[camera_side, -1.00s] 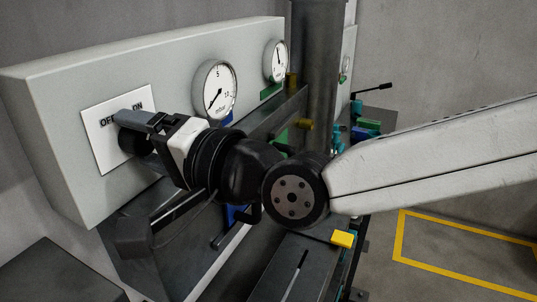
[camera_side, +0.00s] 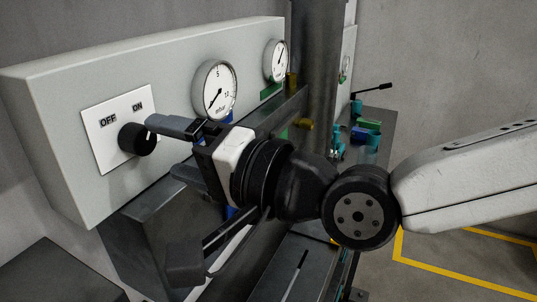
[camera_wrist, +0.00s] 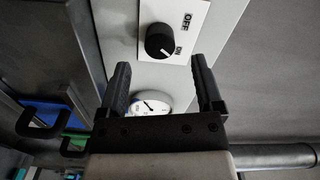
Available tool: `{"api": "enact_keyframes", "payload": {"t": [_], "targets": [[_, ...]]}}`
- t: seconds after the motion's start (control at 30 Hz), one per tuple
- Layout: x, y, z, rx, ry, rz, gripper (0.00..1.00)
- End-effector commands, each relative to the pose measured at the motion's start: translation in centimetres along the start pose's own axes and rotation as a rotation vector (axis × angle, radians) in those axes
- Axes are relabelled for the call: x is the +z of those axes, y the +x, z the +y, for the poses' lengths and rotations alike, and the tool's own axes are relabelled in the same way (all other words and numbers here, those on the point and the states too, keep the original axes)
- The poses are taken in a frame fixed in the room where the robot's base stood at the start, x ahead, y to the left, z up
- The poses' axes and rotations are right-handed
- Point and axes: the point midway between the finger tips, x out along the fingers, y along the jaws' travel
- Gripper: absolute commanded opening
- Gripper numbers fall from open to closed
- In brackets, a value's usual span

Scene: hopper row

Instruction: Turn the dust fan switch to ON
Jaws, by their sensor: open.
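The dust fan switch is a round black knob (camera_side: 137,139) on a white plate (camera_side: 100,146) marked OFF at left and ON at right. In the wrist view the knob (camera_wrist: 159,41) shows a white pointer line slanting toward the ON label. My gripper (camera_side: 163,148) is open and empty, standing off to the right of the knob in the side view. One finger's tip overlaps the knob's edge in the picture. In the wrist view the knob lies beyond and between the fingertips (camera_wrist: 160,64), apart from them.
The plate sits on a light grey panel (camera_side: 55,110) with two round gauges (camera_side: 214,90) to the right of the switch. A dark duct (camera_side: 318,60) rises behind. Dark metal housings lie below the panel. Open space lies around my arm at right.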

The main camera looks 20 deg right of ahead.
Motion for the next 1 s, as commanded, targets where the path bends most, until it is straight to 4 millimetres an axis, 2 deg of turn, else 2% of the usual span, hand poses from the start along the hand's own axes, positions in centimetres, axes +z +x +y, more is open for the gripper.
{"api": "enact_keyframes", "payload": {"t": [0.1,0.33,1.0], "targets": [[0.0,-1.3,-0.1,-0.001,0.000,0.000,0.84],[0.0,-2.8,0.0,0.001,0.001,0.000,0.84],[-0.1,-3.0,0.2,0.004,-0.003,0.001,0.84]]}}
